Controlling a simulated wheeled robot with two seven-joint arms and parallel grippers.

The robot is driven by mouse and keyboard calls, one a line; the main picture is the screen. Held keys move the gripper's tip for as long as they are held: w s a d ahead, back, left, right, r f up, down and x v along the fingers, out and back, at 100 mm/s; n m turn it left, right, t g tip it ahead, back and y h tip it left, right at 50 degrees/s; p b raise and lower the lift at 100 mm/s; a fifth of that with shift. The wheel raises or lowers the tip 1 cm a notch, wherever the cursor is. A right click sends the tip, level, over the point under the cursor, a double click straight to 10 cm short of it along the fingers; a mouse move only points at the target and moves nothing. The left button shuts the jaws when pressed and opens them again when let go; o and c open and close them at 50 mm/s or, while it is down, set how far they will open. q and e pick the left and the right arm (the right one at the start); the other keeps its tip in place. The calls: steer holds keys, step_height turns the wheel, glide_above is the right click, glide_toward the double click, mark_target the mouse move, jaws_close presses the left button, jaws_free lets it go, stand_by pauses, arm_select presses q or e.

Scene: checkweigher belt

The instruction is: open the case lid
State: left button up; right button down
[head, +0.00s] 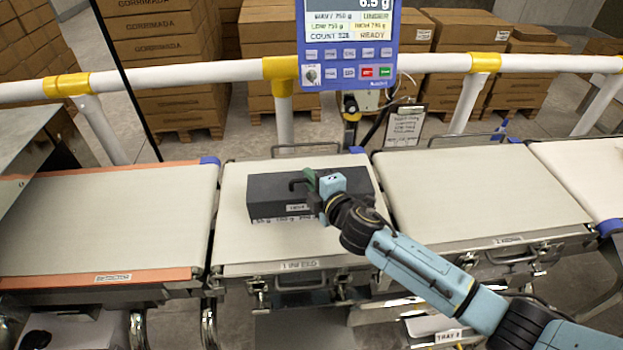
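A dark grey case (268,190) lies on the middle belt (240,239), with pale labels along its front edge. Its top looks flat and closed, though I cannot make out a lid seam. My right arm comes in from the lower right, and my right gripper (302,184) is over the middle of the case top. A dark finger and a green part show at its tip. I cannot tell whether it touches the case or how far its fingers are apart. My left gripper is not in view.
An empty belt (105,220) with orange edges lies left, and another empty belt (480,190) lies right. A blue weighing display (348,45) stands above the white rail (220,70) behind. Stacked cartons (160,50) fill the background. Belt space around the case is clear.

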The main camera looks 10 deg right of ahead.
steer(key=shift+w+r, duration=0.25)
steer(key=shift+w, duration=0.05)
stand_by(0.4)
steer(key=shift+w+r+p, duration=0.4)
steer(key=shift+w+p, duration=0.15)
steer(key=shift+p, duration=0.1)
steer(key=w+g+p, duration=0.1)
steer(key=p, duration=0.2)
steer(key=w+r+p, duration=0.1)
steer(key=p, duration=0.2)
steer(key=w+g+p, duration=0.1)
steer(key=p, duration=0.1)
steer(key=shift+w+r+m+g+h+p, duration=0.3)
steer(key=shift+w+m+p, duration=0.1)
steer(key=shift+w+f+g+p, duration=0.2)
steer(key=shift+w+g+p, duration=0.4)
steer(key=shift+p, duration=0.65)
